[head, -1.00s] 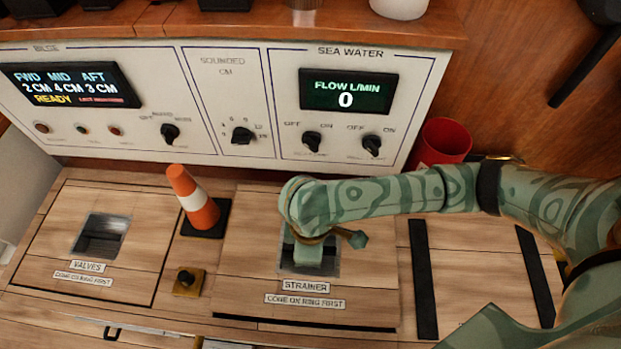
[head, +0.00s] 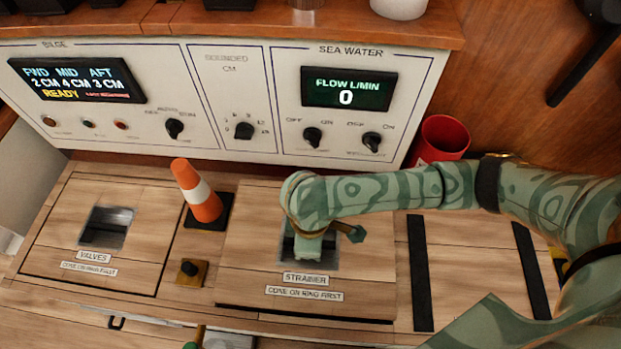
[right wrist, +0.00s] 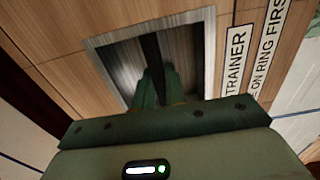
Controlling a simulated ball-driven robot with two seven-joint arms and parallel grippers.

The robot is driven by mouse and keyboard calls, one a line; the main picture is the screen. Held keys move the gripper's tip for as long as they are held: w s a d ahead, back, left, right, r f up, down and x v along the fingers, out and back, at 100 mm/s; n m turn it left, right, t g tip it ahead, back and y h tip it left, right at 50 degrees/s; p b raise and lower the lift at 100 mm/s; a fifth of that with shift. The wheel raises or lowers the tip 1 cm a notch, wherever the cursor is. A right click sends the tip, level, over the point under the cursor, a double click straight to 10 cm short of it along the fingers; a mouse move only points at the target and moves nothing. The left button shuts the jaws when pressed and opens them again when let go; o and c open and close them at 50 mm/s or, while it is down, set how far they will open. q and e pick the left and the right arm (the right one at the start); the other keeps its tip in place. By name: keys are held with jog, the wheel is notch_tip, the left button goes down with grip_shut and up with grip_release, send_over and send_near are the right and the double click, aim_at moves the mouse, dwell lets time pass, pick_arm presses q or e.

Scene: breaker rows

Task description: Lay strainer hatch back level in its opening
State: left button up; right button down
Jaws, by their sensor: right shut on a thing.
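The strainer hatch (head: 250,240) is a wooden panel with a metal-lined recess and a STRAINER label. It looks about flat in the floor, with a dark strip along its front edge; I cannot tell whether it is fully level. My right gripper (head: 308,256) reaches down into the recess. In the right wrist view its green fingers (right wrist: 157,90) are shut on the dark bar (right wrist: 150,48) across the recess, and the hatch (right wrist: 60,40) fills much of the view. The gripper hides part of the bar in the head view. My left gripper's fingers do not show.
An orange cone (head: 199,195) stands on a black base left of the hatch. The valves hatch (head: 55,235) lies farther left. A red bucket (head: 440,140) stands behind my right arm. The control panel (head: 215,100) borders the back.

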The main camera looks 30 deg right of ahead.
jog(key=shift+f, duration=0.1)
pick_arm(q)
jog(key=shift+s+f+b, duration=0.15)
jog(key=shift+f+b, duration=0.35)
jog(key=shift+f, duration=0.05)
pick_arm(e)
jog(key=shift+f, duration=2.15)
jog(key=c, duration=1.4)
grip_release()
jog(key=shift+o, duration=0.2)
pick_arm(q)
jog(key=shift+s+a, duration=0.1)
pick_arm(e)
notch_tip(320, 180, up, 4)
jog(key=p, duration=0.3)
jog(key=shift+f, duration=0.2)
notch_tip(320, 180, up, 4)
jog(key=p, duration=0.3)
jog(key=shift+f, duration=0.1)
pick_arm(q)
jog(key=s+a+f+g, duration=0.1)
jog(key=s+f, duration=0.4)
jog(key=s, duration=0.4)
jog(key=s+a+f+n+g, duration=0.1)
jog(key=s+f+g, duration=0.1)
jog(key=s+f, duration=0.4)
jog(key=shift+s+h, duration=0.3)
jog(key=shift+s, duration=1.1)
